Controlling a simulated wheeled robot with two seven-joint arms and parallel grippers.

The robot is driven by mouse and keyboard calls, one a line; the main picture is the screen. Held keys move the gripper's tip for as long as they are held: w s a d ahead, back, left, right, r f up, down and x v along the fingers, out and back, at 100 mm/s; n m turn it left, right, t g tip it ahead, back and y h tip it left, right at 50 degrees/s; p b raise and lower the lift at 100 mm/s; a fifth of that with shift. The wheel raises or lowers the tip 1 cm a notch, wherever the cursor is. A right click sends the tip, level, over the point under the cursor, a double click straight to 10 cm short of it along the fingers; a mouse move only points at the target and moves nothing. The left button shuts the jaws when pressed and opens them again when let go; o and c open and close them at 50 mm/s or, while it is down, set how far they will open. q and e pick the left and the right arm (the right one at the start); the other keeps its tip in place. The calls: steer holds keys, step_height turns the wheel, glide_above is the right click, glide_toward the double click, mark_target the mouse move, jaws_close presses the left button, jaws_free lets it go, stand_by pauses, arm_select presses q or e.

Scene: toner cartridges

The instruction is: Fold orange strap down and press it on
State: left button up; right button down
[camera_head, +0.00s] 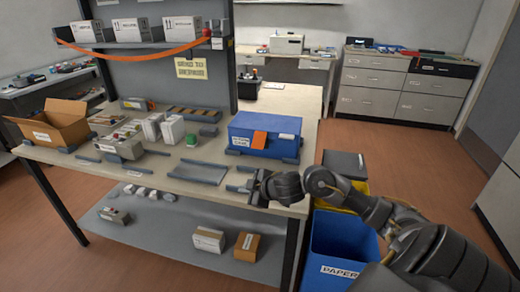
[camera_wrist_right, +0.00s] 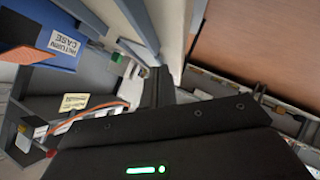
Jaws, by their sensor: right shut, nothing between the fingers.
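A blue case (camera_head: 265,122) stands on the right part of the workbench, between grey holders. The orange strap (camera_head: 260,140) shows as a short flap at the case's front. I cannot tell whether it lies flat on the case or stands off it. In the right wrist view the orange strap (camera_wrist_right: 28,55) is at the upper left, beside the white label on the blue case (camera_wrist_right: 65,20). My right gripper (camera_head: 256,190) is shut and empty at the bench's front edge, in front of the case and apart from it. Its fingers also show in the wrist view (camera_wrist_right: 158,88). My left gripper is out of view.
A grey tray (camera_head: 199,171) lies left of my right gripper. White boxes (camera_head: 172,130) and a green block (camera_head: 209,131) stand behind it. An orange band (camera_head: 140,55) sags from the upper shelf. A blue paper bin (camera_head: 340,245) stands on the floor below my right arm.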

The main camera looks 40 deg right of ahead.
steer(key=w+d+r, duration=0.1)
steer(key=d+r, duration=1.4)
steer(key=p, duration=0.1)
glide_above(260, 146)
steer(key=s+a, duration=0.4)
step_height(260, 146, down, 6)
steer(key=d+f, duration=0.1)
steer(key=w+f, duration=0.1)
steer(key=shift+w+d+f+g+h, duration=0.15)
steer(key=shift+d+f+g+h, duration=0.15)
steer(key=shift+d+f, duration=0.1)
steer(key=shift+w+d+f, duration=0.15)
steer(key=shift+d+f, duration=0.1)
steer(key=shift+f, duration=0.15)
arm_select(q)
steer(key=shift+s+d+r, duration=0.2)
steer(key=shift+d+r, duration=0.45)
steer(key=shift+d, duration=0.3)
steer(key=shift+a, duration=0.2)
arm_select(e)
steer(key=shift+a, duration=0.1)
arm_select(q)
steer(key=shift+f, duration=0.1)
arm_select(e)
steer(key=shift+f, duration=0.15)
